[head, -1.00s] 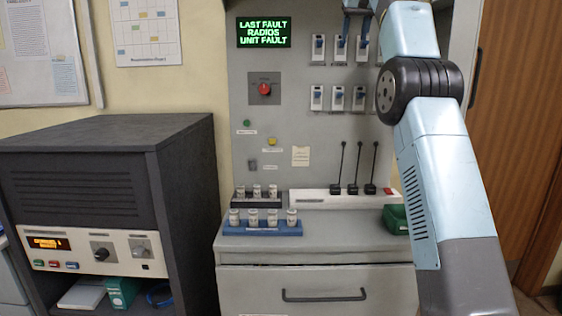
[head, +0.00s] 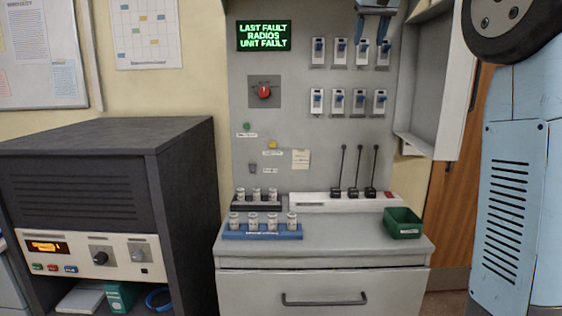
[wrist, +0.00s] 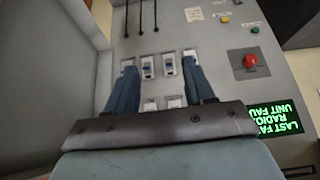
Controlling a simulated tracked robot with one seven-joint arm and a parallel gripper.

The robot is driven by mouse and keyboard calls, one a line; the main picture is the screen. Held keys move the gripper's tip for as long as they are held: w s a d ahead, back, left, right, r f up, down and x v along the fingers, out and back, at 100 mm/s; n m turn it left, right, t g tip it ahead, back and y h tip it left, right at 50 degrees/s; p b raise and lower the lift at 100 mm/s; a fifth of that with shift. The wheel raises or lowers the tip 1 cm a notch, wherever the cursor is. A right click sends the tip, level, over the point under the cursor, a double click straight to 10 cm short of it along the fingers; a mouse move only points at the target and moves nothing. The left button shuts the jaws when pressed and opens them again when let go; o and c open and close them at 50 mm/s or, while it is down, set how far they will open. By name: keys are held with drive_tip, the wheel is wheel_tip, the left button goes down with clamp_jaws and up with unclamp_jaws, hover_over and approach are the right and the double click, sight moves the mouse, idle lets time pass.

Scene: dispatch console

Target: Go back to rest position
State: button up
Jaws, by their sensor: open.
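My gripper (head: 373,44) is at the top of the grey panel (head: 300,130) in the head view, in front of the right part of the upper row of breaker switches (head: 340,50). Its two blue fingers are apart, with nothing between them. In the wrist view the open gripper (wrist: 160,72) points at the panel, which appears upside down. White switches (wrist: 147,67) show beyond and between the fingertips. I cannot tell the exact gap to the panel. My blue arm fills the right side of the head view.
An open grey cabinet door (head: 434,80) stands right of the panel, close to my arm. On the counter are a green bin (head: 403,224), a blue rack (head: 262,233) of small canisters and a white charger strip (head: 310,201) with upright radios. A dark console (head: 110,160) stands left.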

drive_tip(key=s+f, duration=3.5)
drive_tip(key=shift+s+d+f+g, duration=0.25)
drive_tip(key=shift+f+g, duration=0.05)
drive_tip(key=shift+f, duration=0.1)
drive_tip(key=shift+c, duration=1)
